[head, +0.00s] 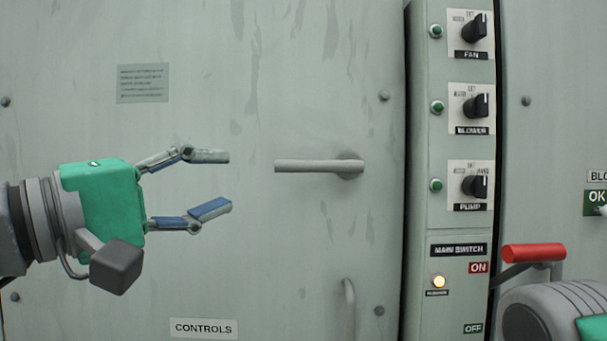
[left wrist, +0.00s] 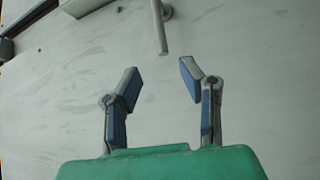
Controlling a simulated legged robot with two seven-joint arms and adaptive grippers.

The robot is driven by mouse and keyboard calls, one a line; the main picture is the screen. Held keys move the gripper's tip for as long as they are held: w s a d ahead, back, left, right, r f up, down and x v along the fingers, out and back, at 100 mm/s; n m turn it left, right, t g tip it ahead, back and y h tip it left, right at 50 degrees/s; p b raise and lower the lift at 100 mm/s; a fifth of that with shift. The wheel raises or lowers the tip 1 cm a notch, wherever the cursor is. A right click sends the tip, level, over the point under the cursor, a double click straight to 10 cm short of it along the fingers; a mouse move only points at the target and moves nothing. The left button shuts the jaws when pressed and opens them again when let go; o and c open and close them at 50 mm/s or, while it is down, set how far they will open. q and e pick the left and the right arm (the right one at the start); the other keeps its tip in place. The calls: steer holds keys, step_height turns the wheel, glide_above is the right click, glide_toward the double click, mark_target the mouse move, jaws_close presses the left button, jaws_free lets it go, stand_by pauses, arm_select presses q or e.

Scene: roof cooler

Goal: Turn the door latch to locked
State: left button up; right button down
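The door latch (head: 312,166) is a grey lever on the pale green door (head: 240,250). Its bar lies level and points left from a round pivot at its right end. My left gripper (head: 222,183) is open and empty, left of the bar's free end and apart from it. In the left wrist view the latch bar (left wrist: 159,30) shows beyond the two open fingertips (left wrist: 160,72), between them. In the head view only a grey part and a bit of green of my right arm show at the lower right; its fingers are hidden.
A control panel with FAN (head: 475,30), BLOWER (head: 475,105) and PUMP (head: 475,185) knobs stands right of the door. A red main switch handle (head: 534,253) sticks out at lower right. A vertical grab handle (head: 349,310) is below the latch.

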mark_target(297, 169)
arm_select(q)
steer(key=p+x, duration=0.1)
steer(key=x, duration=1.1)
steer(key=shift+s+d+f, duration=0.1)
steer(key=shift+d+f, duration=0.05)
steer(key=shift+d, duration=0.05)
steer(key=shift+w+d+p, duration=0.35)
steer(key=shift+w, duration=0.2)
steer(key=shift+c, duration=0.4)
